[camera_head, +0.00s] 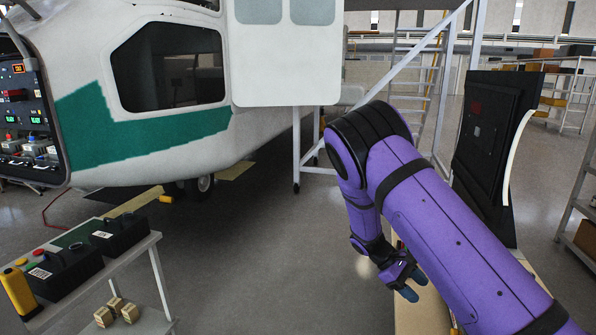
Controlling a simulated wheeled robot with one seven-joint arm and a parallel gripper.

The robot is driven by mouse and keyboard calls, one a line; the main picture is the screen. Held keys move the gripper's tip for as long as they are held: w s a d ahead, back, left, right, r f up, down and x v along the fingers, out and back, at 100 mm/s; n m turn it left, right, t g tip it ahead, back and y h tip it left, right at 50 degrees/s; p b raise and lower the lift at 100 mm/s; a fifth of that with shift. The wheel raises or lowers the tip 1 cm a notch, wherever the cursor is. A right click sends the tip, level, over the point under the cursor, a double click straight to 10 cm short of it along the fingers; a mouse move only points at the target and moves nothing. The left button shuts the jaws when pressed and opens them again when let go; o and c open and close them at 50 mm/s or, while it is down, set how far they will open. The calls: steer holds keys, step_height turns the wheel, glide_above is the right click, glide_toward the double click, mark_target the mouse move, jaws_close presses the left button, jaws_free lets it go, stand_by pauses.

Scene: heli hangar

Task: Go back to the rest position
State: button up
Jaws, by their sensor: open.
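My purple arm reaches in from the lower right of the head view and bends down at a black joint. My gripper (412,287) points down and to the right, with its dark fingers apart and nothing seen between them. It is over or beside a pale wooden surface (420,316), partly hidden by the arm. I cannot tell its height above that surface.
A white and green helicopter (165,125) fills the back left. A grey cart (105,275) at the lower left carries black boxes (120,236) and small packages (115,311). A black panel (490,140) stands at right, near metal stairs (400,70). The middle floor (270,250) is clear.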

steer(key=s+r+m+t+y, duration=0.2)
steer(key=s+r+t+y, duration=0.3)
steer(key=r, duration=0.8)
steer(key=s+r+m+y, duration=0.3)
steer(key=s+r, duration=0.4)
steer(key=r, duration=0.6)
steer(key=s+r+m+t, duration=0.1)
steer(key=s+r+t, duration=0.2)
steer(key=s, duration=0.6)
steer(key=s+r+m+t+y, duration=0.1)
steer(key=s+r+t, duration=0.2)
steer(key=s+r, duration=0.4)
steer(key=shift+s+a+m, duration=0.35)
steer(key=shift+s+m, duration=0.05)
steer(key=shift+s, duration=1.1)
